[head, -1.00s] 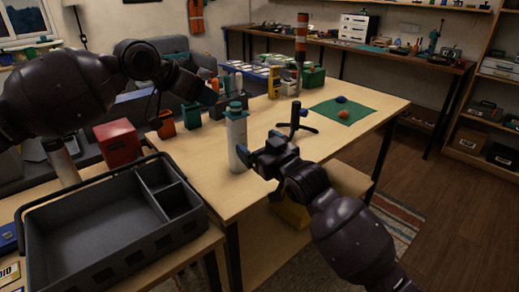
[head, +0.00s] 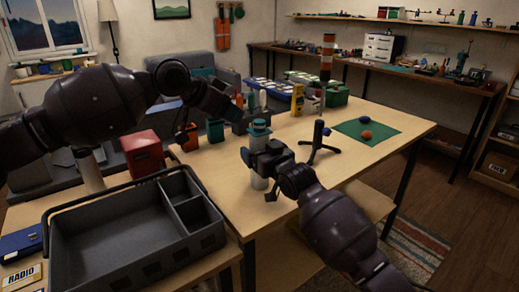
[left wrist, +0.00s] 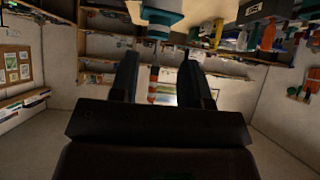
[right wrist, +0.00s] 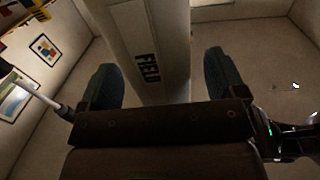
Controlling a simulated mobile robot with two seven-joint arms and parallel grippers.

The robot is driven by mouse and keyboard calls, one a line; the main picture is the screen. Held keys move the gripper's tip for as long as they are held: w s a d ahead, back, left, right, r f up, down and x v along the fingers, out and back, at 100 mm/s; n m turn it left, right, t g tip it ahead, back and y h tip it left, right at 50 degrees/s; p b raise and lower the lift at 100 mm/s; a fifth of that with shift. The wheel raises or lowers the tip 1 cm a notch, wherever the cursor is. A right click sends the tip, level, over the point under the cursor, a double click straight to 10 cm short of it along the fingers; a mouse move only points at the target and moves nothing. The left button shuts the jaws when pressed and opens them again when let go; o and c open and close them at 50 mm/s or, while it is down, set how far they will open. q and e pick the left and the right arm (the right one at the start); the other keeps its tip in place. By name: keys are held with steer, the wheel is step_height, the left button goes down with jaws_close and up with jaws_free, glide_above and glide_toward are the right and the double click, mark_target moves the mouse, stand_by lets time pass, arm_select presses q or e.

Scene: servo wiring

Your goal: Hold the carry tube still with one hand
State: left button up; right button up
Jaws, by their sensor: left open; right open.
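The carry tube (head: 259,183) is a pale upright cylinder with a teal cap (head: 259,127), standing on the wooden table. In the right wrist view the tube (right wrist: 140,35), marked FIELD, stands between the open fingers (right wrist: 160,65), with gaps visible at both sides. My left gripper (head: 226,106) is higher, to the left of the cap. In the left wrist view its fingers (left wrist: 158,75) are open and empty, and the teal cap (left wrist: 160,14) shows at the top edge.
A grey tray (head: 110,248) with compartments is at front left, beside a red box (head: 142,153). A small black tripod stand (head: 317,140) is right of the tube. A green mat (head: 372,132) holds a blue and an orange item. Bins and bottles crowd the table's back left.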

steer(key=shift+w+a, duration=0.2)
steer(key=shift+w, duration=0.2)
steer(key=shift+c, duration=0.4)
